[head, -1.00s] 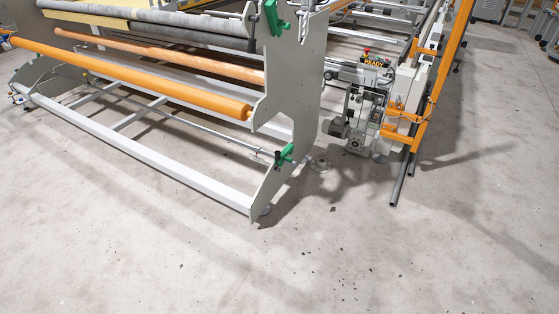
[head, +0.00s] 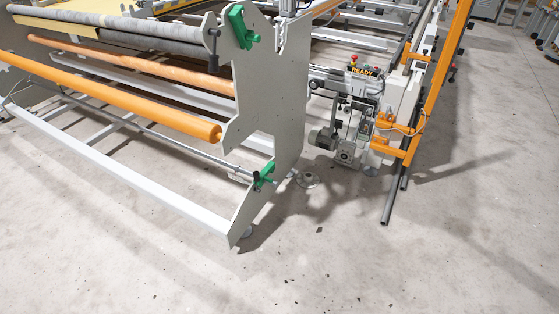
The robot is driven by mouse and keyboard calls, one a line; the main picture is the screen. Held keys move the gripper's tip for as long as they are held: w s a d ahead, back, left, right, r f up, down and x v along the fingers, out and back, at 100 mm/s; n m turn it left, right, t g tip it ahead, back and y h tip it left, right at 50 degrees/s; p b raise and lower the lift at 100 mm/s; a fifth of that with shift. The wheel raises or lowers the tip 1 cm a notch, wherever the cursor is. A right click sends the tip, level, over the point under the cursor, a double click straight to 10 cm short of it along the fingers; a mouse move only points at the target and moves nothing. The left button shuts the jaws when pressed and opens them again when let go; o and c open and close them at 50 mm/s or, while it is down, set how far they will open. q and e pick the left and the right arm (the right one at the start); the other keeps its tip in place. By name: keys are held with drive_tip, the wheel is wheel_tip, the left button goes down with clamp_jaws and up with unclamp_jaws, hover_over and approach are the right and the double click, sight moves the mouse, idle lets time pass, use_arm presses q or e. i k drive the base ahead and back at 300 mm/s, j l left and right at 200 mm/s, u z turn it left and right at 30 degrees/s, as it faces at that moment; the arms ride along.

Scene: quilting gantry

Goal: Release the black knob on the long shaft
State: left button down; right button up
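A thin silver long shaft (head: 160,133) runs low along the frame, under the orange roller, to the grey end plate (head: 268,105). At its right end is a green block (head: 265,173) on the plate, with a small black knob (head: 256,184) beside it. The knob is too small to tell whether it is tight or loose. A second black handle (head: 213,62) hangs at the end of the upper grey roller, near a larger green block (head: 240,27). Neither of my grippers is in view, and nothing touches these parts.
An orange roller (head: 130,100) and a pale lower rail (head: 130,178) extend left from the end plate. A machine head with a READY display (head: 362,72) and an orange post (head: 435,80) stand to the right. The concrete floor (head: 340,260) in front is open.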

sight(256, 174)
drive_tip(key=i+l, duration=0.25)
drive_tip(key=i, duration=0.15)
drive_tip(key=i+l+z, duration=0.1)
drive_tip(key=i+l, duration=0.15)
drive_tip(key=i, duration=0.2)
drive_tip(key=i+l, duration=0.2)
drive_tip(key=i, duration=0.2)
drive_tip(key=i+l+z, duration=0.1)
drive_tip(key=i, duration=0.35)
drive_tip(key=l, duration=0.1)
